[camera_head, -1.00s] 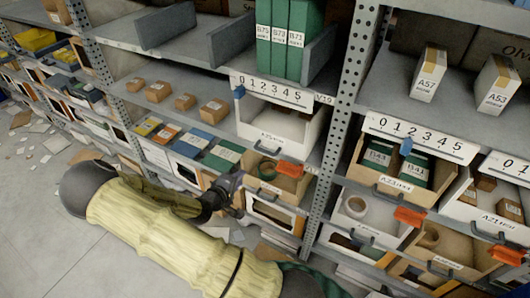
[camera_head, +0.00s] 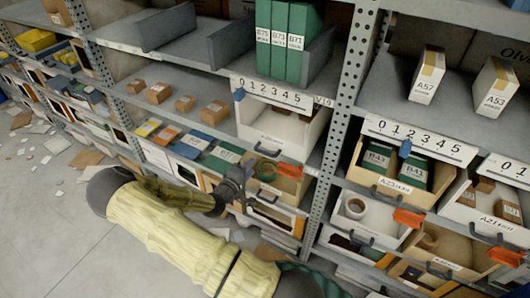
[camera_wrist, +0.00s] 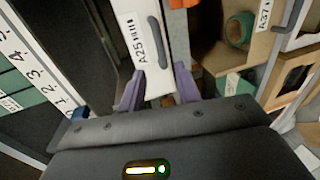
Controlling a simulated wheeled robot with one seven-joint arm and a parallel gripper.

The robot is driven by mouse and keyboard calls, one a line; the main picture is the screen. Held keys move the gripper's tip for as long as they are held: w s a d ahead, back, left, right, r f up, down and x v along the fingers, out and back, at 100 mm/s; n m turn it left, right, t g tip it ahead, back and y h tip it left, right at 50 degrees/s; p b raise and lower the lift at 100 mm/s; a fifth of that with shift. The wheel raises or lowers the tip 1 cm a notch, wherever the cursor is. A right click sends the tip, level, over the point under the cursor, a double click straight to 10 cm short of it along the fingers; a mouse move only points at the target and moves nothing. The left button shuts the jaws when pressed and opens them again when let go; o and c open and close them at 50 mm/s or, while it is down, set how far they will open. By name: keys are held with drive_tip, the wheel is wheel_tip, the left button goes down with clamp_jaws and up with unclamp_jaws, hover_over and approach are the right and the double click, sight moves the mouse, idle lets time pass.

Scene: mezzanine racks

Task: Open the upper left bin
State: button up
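The white upper left bin (camera_head: 283,123) sits under a number strip on the rack in the head view, its inside partly visible from above. My gripper (camera_head: 243,174) is below and left of it, near the lower bins. In the wrist view, the bin's white front (camera_wrist: 138,22) shows an A25 label and a dark handle (camera_wrist: 154,41). My gripper (camera_wrist: 159,88) has its two purple fingers apart, with the lower end of the white front seen between them. The handle lies beyond the fingertips, and I see nothing gripped. Whether the fingers touch the front cannot be told.
A cardboard bin (camera_head: 285,186) with a green tape roll is below the white bin, close to my gripper. A perforated rack post (camera_head: 338,125) stands to the right. Binned shelves continue on both sides. Scattered papers lie on the floor (camera_head: 40,200) at left.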

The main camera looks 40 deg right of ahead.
sight(265, 153)
drive_tip(key=p+x, duration=0.2)
drive_tip(key=x, duration=1)
drive_tip(key=shift+d, duration=0.1)
clamp_jaws()
